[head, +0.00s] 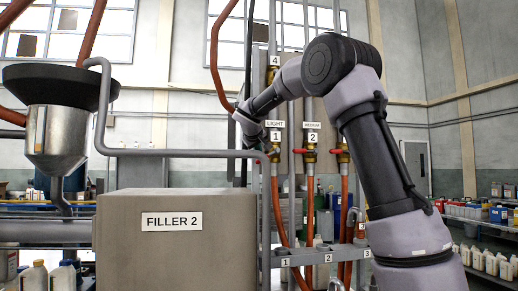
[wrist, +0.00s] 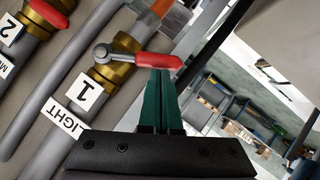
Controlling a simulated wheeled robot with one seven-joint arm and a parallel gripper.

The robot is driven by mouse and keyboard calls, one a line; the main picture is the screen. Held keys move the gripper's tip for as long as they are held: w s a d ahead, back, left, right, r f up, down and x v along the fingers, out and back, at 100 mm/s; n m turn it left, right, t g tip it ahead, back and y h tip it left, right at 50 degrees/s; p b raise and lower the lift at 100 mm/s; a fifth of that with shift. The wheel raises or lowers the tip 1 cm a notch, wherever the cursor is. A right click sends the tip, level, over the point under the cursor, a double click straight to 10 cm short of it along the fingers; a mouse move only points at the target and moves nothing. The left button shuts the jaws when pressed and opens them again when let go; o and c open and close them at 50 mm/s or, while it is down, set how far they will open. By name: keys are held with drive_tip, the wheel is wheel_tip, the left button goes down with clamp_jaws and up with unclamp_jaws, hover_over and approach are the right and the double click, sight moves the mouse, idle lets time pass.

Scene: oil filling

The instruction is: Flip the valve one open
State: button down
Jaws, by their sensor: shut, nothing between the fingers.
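Valve one is a brass valve (wrist: 124,44) on a grey pipe with a white "1" label (wrist: 86,94) and a "LIGHT" label. In the head view its brass body (head: 276,134) is at the centre, partly behind my arm's end. Its red lever handle (wrist: 146,60) points right in the wrist view, at a slant across the pipe. My gripper (wrist: 160,72) has green fingers closed together, with tips at the red handle's side and nothing between them. Whether the tips touch the handle is unclear. In the head view the fingers are hard to make out.
Valve two's red handle (wrist: 48,13) is close by at the upper left of the wrist view. Bare grey pipes run beside the valves. A Filler 2 box (head: 175,250) and a metal funnel (head: 57,135) stand left. Orange hoses (head: 308,210) hang below.

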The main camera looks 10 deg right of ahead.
drive_tip(key=shift+d+f+n+t+h, duration=0.15)
drive_tip(key=shift+f+n+h, duration=0.3)
drive_tip(key=shift+f, duration=0.15)
drive_tip(key=shift+d+f+n+t+h, duration=0.1)
drive_tip(key=shift+f+n+t+h, duration=0.05)
drive_tip(key=shift+f+n+h, duration=0.3)
drive_tip(key=shift+d+f+n+t+h, duration=0.55)
drive_tip(key=shift+d+f+n+h, duration=0.4)
drive_tip(key=shift+d+f+n, duration=0.25)
drive_tip(key=shift+d+f+n+t+h, duration=0.55)
drive_tip(key=shift+d+f+n+h, duration=0.4)
drive_tip(key=shift+d+f+n, duration=0.3)
drive_tip(key=shift+a+r, duration=0.1)
